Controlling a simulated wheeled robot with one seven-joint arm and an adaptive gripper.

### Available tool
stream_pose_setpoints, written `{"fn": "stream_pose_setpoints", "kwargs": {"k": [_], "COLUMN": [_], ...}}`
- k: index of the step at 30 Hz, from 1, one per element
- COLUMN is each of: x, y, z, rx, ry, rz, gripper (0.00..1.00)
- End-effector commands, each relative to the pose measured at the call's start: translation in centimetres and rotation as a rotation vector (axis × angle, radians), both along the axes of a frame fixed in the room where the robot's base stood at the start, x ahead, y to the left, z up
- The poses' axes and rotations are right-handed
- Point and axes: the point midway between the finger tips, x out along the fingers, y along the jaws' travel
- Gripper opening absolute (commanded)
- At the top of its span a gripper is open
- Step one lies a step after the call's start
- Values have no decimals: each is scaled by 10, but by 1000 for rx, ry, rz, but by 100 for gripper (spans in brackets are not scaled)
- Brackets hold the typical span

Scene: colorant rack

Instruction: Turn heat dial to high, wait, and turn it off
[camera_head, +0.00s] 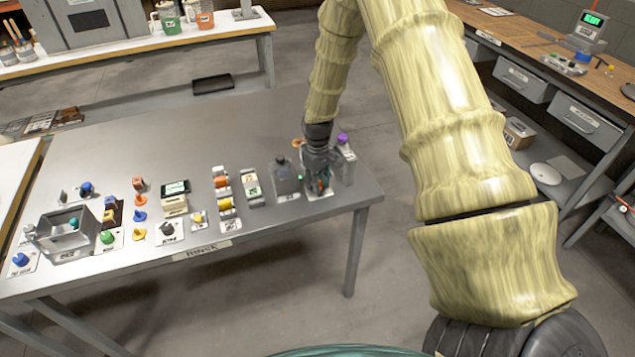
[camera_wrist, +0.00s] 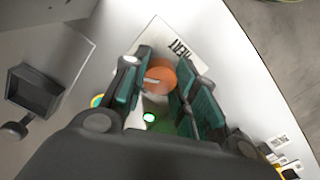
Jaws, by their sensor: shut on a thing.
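The heat dial (camera_wrist: 160,78) is an orange round knob with a pale pointer mark, seen in the wrist view on a white plate (camera_wrist: 182,42) with a printed label that appears to read HEAT. My gripper (camera_wrist: 158,82) is shut on the dial, with one teal-padded finger on each side of it. A small green light (camera_wrist: 149,117) glows on the plate beside the dial. In the head view my gripper (camera_head: 318,183) points down at the right end of the metal table, and it hides most of the dial there.
The metal table (camera_head: 130,175) holds several small devices left of my gripper, including a grey box (camera_head: 285,178) close by. A clear container with a purple top (camera_head: 343,139) stands just right of it. The table's right edge is near. A wooden bench (camera_head: 545,55) stands farther right.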

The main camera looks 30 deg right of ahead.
Motion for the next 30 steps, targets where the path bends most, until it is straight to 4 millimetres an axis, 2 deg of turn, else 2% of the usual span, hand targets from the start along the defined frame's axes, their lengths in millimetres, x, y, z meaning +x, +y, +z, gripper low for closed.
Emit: {"fn": "stream_pose_setpoints", "kwargs": {"k": [6,7,10,23,30], "x": [1,1,1,0,1], "y": [-1,-1,-1,0,-1], "z": [1,1,1,5,35], "rx": [-2,-2,-1,-1,-1], "ry": [-1,-1,-1,0,-3], "rz": [-1,-1,0,1,1], "gripper": [4,32,50,51,51]}}
